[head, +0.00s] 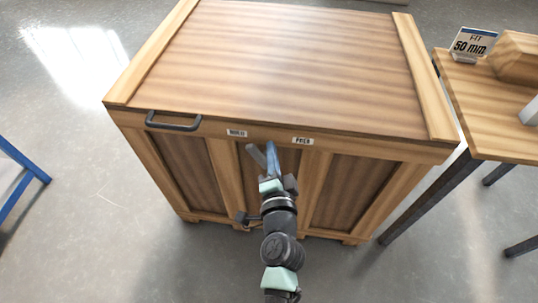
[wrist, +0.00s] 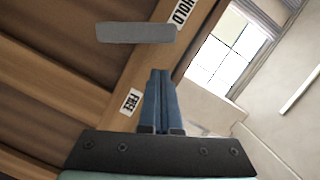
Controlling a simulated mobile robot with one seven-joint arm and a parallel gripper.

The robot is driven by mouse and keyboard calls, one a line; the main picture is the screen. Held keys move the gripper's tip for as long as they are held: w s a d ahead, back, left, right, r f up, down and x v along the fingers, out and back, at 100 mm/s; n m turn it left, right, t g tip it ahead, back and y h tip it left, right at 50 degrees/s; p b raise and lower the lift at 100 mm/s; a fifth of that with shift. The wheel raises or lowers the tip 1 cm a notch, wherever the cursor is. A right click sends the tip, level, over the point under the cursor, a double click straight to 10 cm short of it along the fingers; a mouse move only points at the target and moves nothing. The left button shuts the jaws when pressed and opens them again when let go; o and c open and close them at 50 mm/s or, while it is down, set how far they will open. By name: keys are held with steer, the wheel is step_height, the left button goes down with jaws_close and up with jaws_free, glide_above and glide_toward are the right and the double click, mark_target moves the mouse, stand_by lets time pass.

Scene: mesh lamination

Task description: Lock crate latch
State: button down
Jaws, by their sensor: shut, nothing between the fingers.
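The wooden crate (head: 285,60) stands shut in the head view, with a HOLD label (head: 237,133) and a FREE label (head: 303,141) on its front top rail. A flat grey latch bar (head: 256,156) sits on the front below the rail, tilted, its upper end nearer the HOLD label. In the wrist view the bar (wrist: 135,33) lies beyond my fingertips, one end by the partly cut-off HOLD label (wrist: 181,11). My gripper (head: 270,145) is shut and empty, its blue fingers (wrist: 161,72) just right of the bar, apparently apart from it. The bar's pivot is hidden.
A dark handle (head: 173,122) sticks out at the crate's front left. A wooden table (head: 492,105) with a 50 mm sign (head: 473,45) stands close at the right. A blue frame (head: 22,180) is at the far left. The floor left of the crate is clear.

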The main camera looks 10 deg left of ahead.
steer(key=d+b+v, duration=0.1)
steer(key=v, duration=0.9)
steer(key=shift+r, duration=0.3)
